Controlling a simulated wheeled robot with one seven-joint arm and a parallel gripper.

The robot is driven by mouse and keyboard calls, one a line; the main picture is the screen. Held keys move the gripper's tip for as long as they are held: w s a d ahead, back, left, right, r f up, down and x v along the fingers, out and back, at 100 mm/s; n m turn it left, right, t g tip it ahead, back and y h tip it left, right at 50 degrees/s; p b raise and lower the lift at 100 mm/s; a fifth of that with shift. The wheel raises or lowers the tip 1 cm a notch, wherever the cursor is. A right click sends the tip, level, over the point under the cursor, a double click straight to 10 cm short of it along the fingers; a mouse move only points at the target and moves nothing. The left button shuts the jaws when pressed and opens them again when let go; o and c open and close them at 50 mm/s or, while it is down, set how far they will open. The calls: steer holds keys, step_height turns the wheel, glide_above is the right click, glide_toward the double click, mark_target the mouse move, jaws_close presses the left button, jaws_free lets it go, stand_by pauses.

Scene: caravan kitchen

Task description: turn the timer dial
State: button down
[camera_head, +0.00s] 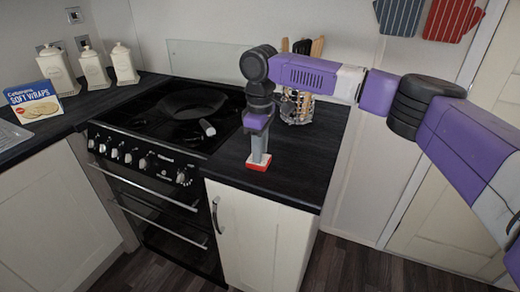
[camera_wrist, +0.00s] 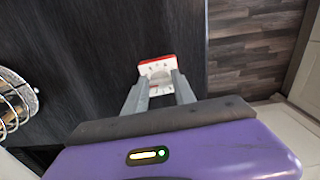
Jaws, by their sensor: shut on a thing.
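The timer (camera_head: 257,167) is a small white block with a red edge, lying on the black worktop near its front edge. In the wrist view the timer (camera_wrist: 156,70) shows a round grey-white dial (camera_wrist: 157,69) on its face, with small dark marks around it. My gripper (camera_head: 259,155) points straight down onto the timer from above. In the wrist view the fingers of my gripper (camera_wrist: 159,80) are shut on the dial, one on each side. The fingertips hide part of the dial and its marks.
A black cooker (camera_head: 160,125) with knobs along its front stands left of the worktop (camera_head: 310,155). A wire utensil holder (camera_head: 297,107) stands behind my gripper. The worktop right of the timer is clear.

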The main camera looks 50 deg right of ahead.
steer(key=shift+r, duration=0.1)
steer(key=m+p, duration=0.1)
steer(key=p, duration=0.1)
steer(key=m+p, duration=0.1)
steer(key=p, duration=0.2)
steer(key=m+p, duration=0.2)
steer(key=shift+a+r, duration=0.25)
steer(key=m+p, duration=0.4)
steer(key=p, duration=0.4)
steer(key=shift+m, duration=0.4)
steer(key=m+p, duration=0.3)
steer(key=shift+f+p, duration=0.15)
steer(key=shift+p, duration=0.2)
steer(key=shift+w+f+m+p, duration=0.15)
steer(key=shift+m+p, duration=0.6)
steer(key=shift+m, duration=1.65)
steer(key=c, duration=1)
jaws_free()
